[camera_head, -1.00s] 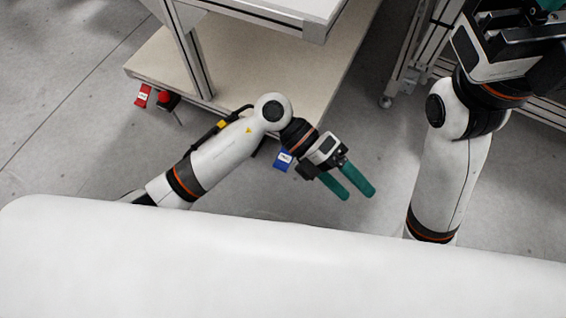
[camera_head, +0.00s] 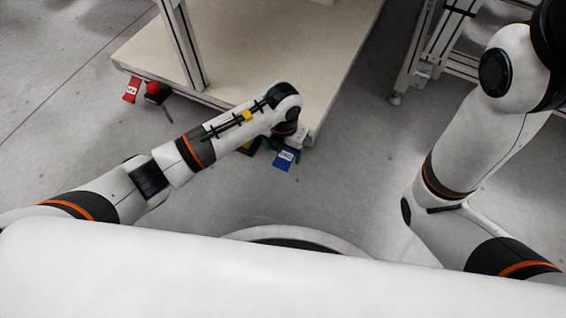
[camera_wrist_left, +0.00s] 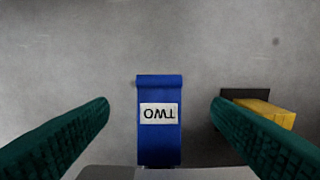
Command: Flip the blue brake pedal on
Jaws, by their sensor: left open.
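The blue brake pedal (camera_head: 284,160) is at the lower right edge of the cart, close to the floor. In the left wrist view the pedal (camera_wrist_left: 159,90) is centred, with a white label reading "TWO" upside down. My left gripper (camera_wrist_left: 162,108) is open, with one teal finger on each side of the pedal and visible gaps between. In the head view my left forearm hides most of that gripper. My right arm shows at the right, but its gripper is outside the picture.
The cart's beige lower shelf (camera_head: 255,50) stands beside my left arm. A red pedal (camera_head: 131,89) and a red knob (camera_head: 153,87) are at its left corner. A yellow and black part (camera_wrist_left: 262,108) lies just right of the blue pedal. Open floor (camera_head: 355,165) lies to the right.

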